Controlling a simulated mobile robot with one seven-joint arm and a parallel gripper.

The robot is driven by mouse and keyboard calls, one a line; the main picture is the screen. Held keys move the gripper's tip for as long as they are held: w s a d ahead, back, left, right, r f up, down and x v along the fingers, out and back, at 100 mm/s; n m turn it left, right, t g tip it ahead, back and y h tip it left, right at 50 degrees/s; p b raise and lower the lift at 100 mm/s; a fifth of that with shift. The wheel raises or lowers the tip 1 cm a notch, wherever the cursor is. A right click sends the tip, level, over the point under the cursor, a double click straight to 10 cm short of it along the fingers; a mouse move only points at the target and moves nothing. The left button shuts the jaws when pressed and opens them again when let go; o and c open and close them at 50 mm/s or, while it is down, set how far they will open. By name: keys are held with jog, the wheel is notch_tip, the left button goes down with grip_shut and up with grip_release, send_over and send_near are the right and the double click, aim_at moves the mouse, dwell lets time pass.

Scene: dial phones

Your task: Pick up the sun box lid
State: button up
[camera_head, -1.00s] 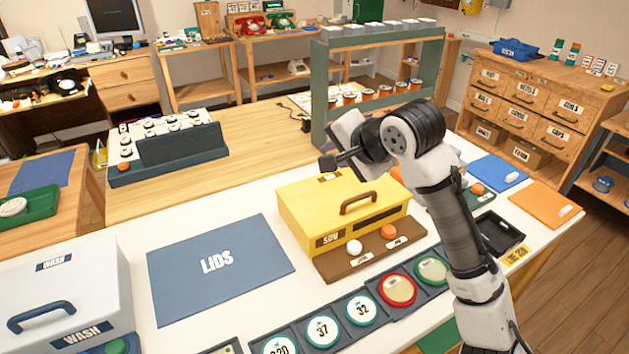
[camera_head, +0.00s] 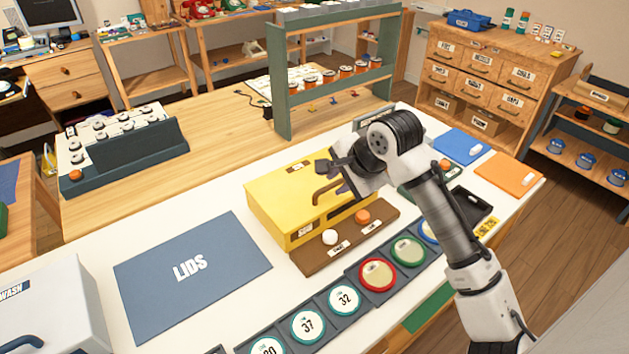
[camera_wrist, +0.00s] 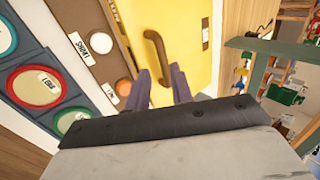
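The sun box is yellow, and its yellow lid (camera_head: 283,190) with a brown arched handle (camera_head: 326,190) sits on top of it. In the head view my gripper (camera_head: 341,187) is at the handle's right end, and my wrist hides part of the lid. I cannot tell whether a finger touches the handle.
A brown board (camera_head: 348,240) with a white and an orange knob lies in front of the box. A blue LIDS mat (camera_head: 190,270) lies to the left. Dial discs in trays (camera_head: 345,299) line the front edge. A green rack (camera_head: 283,95) stands behind.

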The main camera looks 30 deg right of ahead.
aim_at(327, 188)
jog(key=p+x, duration=0.1)
jog(key=x, duration=0.3)
jog(key=shift+w+a+r+p, duration=0.1)
jog(key=shift+w+a+p, duration=0.1)
jog(key=shift+p, duration=0.15)
jog(key=shift+w+f, duration=0.25)
jog(key=shift+f, duration=0.3)
grip_shut()
